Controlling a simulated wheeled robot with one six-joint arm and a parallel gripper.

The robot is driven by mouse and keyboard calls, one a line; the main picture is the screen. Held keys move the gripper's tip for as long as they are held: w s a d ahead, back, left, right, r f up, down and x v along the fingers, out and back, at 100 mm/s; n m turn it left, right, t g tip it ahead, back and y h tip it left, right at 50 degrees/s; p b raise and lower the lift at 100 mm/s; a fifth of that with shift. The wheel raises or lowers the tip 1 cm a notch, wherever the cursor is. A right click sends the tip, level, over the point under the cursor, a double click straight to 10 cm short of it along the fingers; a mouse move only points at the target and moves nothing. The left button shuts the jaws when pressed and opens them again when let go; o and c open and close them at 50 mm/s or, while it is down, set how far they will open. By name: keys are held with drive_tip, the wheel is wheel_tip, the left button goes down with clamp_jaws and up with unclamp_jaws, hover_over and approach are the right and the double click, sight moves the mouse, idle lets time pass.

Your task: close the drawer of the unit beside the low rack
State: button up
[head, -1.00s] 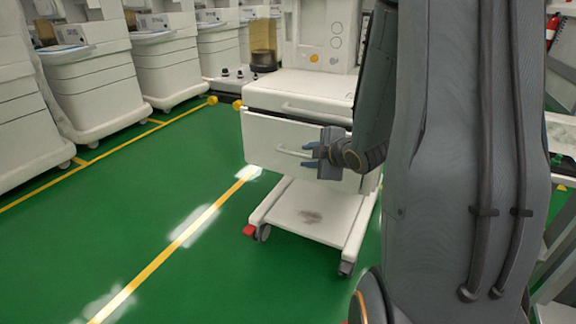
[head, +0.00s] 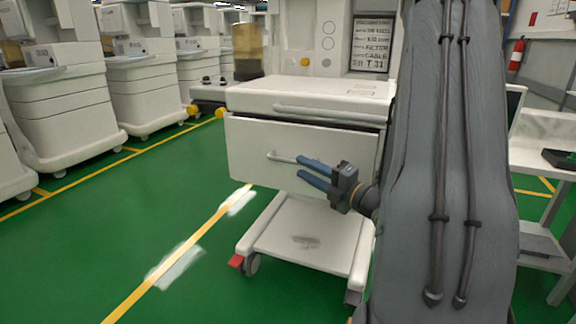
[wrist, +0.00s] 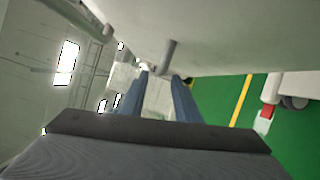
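The white unit (head: 300,97) stands in the middle of the head view on a wheeled base. Its drawer (head: 250,145) sits forward of the body, with a dark gap above the front panel. The drawer's bar handle (head: 280,157) is on that panel; part of it also shows in the wrist view (wrist: 169,53). My gripper (head: 305,169) is at the right end of the handle, its two blue fingers pointing left along the panel. The fingers are apart with nothing between them. I cannot tell whether they touch the handle or panel.
A low white rack (head: 545,157) with a dark tray (head: 560,158) stands at the right, partly behind my arm. The unit's base shelf (head: 300,235) juts out below the drawer. More white carts (head: 75,115) line the left. Green floor in front is clear.

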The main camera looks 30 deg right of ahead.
sight(290, 161)
drive_tip(key=b+x, duration=0.1)
drive_tip(key=x, duration=0.5)
drive_tip(key=shift+w, duration=0.25)
clamp_jaws()
